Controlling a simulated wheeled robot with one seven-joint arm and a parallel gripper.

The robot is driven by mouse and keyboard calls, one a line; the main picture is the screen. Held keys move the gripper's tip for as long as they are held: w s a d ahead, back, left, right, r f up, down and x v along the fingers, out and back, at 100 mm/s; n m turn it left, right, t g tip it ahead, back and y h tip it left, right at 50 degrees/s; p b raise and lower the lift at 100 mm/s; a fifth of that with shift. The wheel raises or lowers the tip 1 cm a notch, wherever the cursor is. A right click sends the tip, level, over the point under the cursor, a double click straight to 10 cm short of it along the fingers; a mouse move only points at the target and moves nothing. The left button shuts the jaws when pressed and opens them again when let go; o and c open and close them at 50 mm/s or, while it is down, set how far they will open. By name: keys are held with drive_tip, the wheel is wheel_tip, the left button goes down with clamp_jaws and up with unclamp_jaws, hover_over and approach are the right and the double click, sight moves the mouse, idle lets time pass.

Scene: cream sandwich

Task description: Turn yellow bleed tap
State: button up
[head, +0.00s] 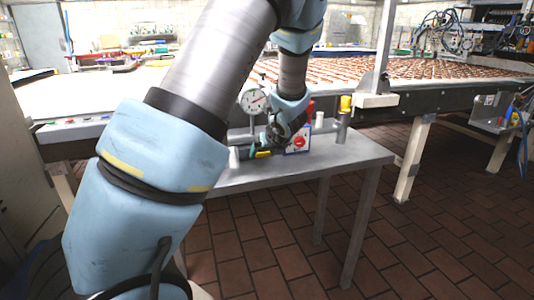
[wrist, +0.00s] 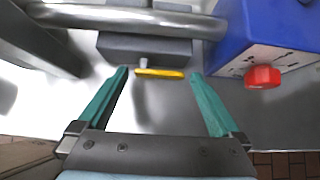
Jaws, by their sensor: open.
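The yellow bleed tap (wrist: 160,73) is a flat yellow bar on a short stem below a dark grey block (wrist: 145,48) in the wrist view. In the head view, a yellow bit that looks like the tap (head: 263,154) shows low beside my gripper. My gripper (wrist: 160,79) is open, with its teal fingers on either side of the tap. The fingertips are about level with the bar in the picture, with gaps on both sides. I cannot tell the depth between them. In the head view my wrist partly hides this spot.
A metal pipe (wrist: 130,18) crosses above the tap. A blue box (wrist: 265,25) with a red knob (wrist: 263,77) stands close on the right. A dial gauge (head: 253,101) and a yellow-topped post (head: 346,103) stand on the grey metal table (head: 340,158).

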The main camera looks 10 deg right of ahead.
drive_tip(key=c, duration=1.2)
drive_tip(key=shift+o, duration=0.2)
